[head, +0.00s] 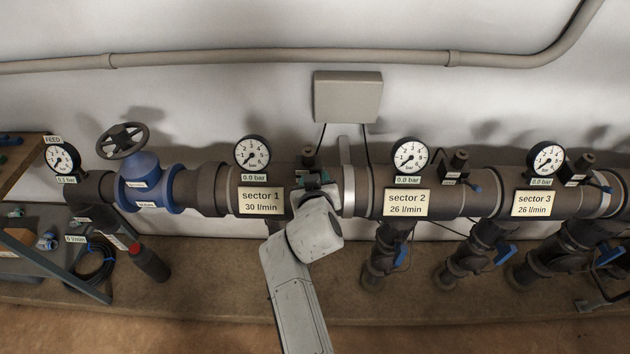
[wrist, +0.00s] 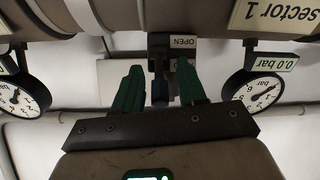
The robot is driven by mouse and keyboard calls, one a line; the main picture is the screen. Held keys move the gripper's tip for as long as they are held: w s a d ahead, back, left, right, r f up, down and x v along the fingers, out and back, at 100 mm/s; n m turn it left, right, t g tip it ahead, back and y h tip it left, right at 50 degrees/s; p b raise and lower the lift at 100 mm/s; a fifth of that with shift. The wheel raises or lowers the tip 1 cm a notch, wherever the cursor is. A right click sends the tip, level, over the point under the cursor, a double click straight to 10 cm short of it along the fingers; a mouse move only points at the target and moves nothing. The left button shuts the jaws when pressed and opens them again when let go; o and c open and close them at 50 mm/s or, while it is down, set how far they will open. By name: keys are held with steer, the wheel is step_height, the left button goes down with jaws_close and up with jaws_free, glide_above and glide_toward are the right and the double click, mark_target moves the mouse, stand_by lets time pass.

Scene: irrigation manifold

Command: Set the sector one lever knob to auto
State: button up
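The sector 1 pipe section carries a plate (head: 261,201) reading "sector 1, 30 l/min"; the plate also shows upside down in the wrist view (wrist: 275,15). The sector 1 solenoid valve (head: 307,156) stands on the pipe just right of it, largely hidden by my arm in the head view. In the wrist view its lever knob (wrist: 160,88) is a narrow dark piece below a tag (wrist: 183,43) reading "OPEN", upside down. My gripper (wrist: 158,68) is open, its green fingers on either side of the knob. Gaps show on both sides; depth is unclear.
Pressure gauges flank the valve, sector 1's (head: 252,152) and sector 2's (head: 410,156), both at 0.0 bar. A grey wall box (head: 348,97) with cables is behind. The blue main valve (head: 147,185) is left. Sector 2's solenoid (head: 458,163) is right.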

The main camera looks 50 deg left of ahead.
steer(key=shift+s+d, duration=0.1)
steer(key=v, duration=1)
steer(key=shift+d, duration=0.2)
steer(key=shift+s+r, duration=0.15)
stand_by(0.5)
